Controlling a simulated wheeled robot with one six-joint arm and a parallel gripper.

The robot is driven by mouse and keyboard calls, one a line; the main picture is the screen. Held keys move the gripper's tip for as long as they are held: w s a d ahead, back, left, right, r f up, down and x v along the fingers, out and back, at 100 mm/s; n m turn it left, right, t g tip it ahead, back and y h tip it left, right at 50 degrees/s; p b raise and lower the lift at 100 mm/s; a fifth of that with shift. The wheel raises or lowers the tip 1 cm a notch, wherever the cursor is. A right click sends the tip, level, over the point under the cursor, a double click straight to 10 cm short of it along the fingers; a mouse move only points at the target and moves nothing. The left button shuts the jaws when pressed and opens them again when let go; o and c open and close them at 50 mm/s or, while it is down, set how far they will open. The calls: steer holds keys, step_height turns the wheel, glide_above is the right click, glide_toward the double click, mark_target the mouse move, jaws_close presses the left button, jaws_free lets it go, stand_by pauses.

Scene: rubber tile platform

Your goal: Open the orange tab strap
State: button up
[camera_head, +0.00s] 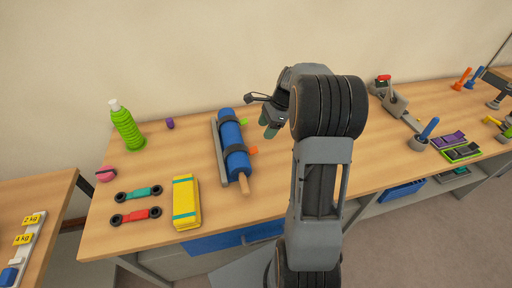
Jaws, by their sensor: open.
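A blue roll (231,135) lies on a grey base on the wooden table, with a wooden rod end sticking out at its near end. Two dark straps wrap around it. The nearer strap has an orange tab (254,150) on its right side, and the farther strap has a green tab (243,121). Both straps look closed around the roll. My gripper (268,123) is open and empty, above the table just right of the green tab and beyond the orange tab. It touches neither, as far as I can see.
A grey device with a red handle (383,78) is farther right.

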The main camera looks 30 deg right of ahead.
mark_target(255, 149)
steer(key=x, duration=0.9)
steer(key=shift+f, duration=0.3)
jaws_close()
